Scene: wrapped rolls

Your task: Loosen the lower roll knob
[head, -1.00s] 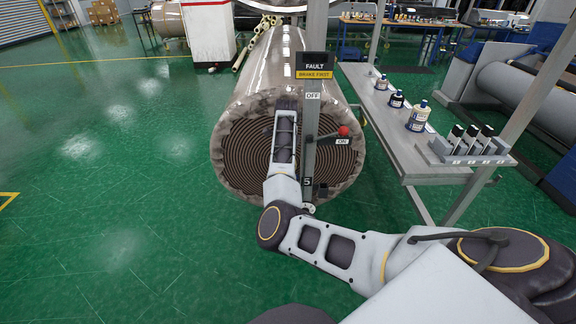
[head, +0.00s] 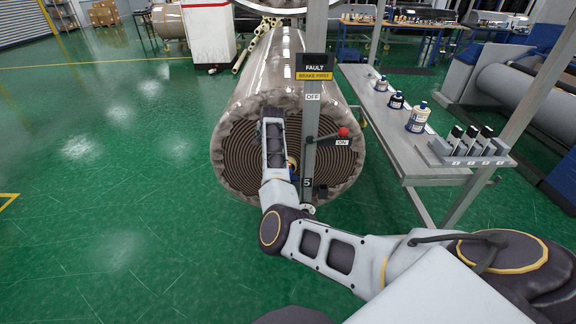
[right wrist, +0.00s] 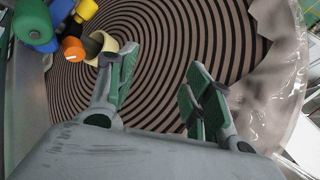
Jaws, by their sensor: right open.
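The big wrapped roll (head: 238,160) shows its brown spiral end, which also fills the right wrist view (right wrist: 165,40). In that view an orange knob (right wrist: 72,49) with a white mark is at the upper left, beside a cream ring-shaped part (right wrist: 104,47). A yellow part (right wrist: 86,9) and blue and green cylindrical parts (right wrist: 30,22) are near it. I cannot tell for sure which is the lower roll knob. My right gripper (right wrist: 160,68) is open and empty before the roll end, its left finger close to the cream part. My right arm hides the gripper in the head view. My left gripper is out of view.
A grey post (head: 309,135) stands before the roll, with a "FAULT BRAKE FIRST" sign (head: 315,68) and a red-knobbed lever (head: 343,132) at the ON label. A bench (head: 395,125) with bottles is at right. The green floor at left is clear.

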